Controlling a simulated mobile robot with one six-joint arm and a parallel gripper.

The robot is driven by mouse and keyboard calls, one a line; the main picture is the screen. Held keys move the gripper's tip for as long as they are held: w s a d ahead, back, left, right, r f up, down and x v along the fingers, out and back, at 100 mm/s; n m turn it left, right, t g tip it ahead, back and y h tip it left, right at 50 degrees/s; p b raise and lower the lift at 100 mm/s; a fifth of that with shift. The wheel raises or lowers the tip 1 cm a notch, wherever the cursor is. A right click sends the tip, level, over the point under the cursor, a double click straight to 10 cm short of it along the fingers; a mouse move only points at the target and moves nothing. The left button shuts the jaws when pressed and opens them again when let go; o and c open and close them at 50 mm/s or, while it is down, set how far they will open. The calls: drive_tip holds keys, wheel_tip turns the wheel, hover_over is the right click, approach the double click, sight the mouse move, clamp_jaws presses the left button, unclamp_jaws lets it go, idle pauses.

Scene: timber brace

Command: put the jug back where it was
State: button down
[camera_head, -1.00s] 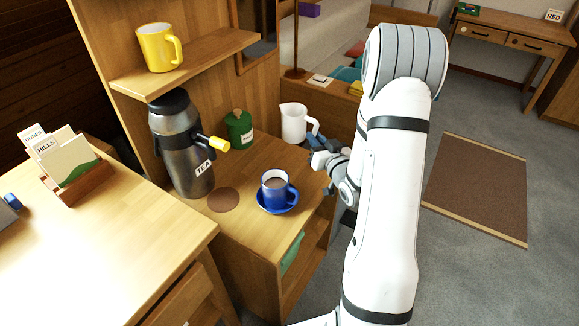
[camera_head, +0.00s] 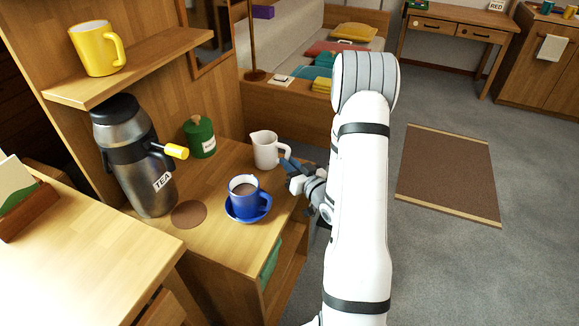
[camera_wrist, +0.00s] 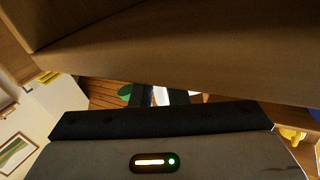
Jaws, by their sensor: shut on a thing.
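The white jug (camera_head: 265,150) is upright at the back right of the wooden counter (camera_head: 228,240), behind the blue cup. Its base is at or just above the counter top; I cannot tell if it touches. My gripper (camera_head: 289,166) reaches in from the right and is shut on the jug's handle. In the wrist view, a small white part of the jug (camera_wrist: 161,96) shows between the dark fingers, and the rest is hidden.
A blue cup on a saucer (camera_head: 245,197) stands in front of the jug. A green canister (camera_head: 201,136), a tea flask (camera_head: 133,160) and a brown round mat (camera_head: 189,214) are to the left. A shelf with a yellow mug (camera_head: 97,48) overhangs at upper left.

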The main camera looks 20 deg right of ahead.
drive_tip(key=shift+f, duration=0.15)
drive_tip(key=c, duration=1.9)
unclamp_jaws()
drive_tip(key=shift+f, duration=0.2)
drive_tip(key=o, duration=0.5)
drive_tip(key=shift+c, duration=0.2)
drive_tip(key=shift+r, duration=0.1)
